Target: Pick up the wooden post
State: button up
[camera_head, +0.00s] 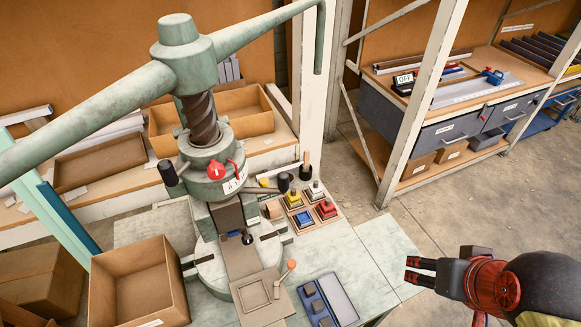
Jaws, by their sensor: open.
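A small tan wooden piece (273,209) stands at the left edge of the tool board, close to the press. It looks most like the wooden post, but it is too small to be sure.
The green fly press (205,165) stands left of the board, its long arm overhead. White, yellow, red and blue stepped pieces crowd the board (330,222). A blue tray (340,298) and an orange-knobbed lever (291,265) are in front. The table's right part (385,250) is clear.

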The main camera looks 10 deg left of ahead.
aim_at(274, 212)
jog(key=u, duration=0.35)
jog(key=k+l+u, duration=0.15)
jog(key=u, duration=0.25)
jog(key=k+l+u, duration=0.15)
jog(key=u, duration=0.3)
jog(key=k+l+u, duration=0.2)
jog(key=u, duration=0.2)
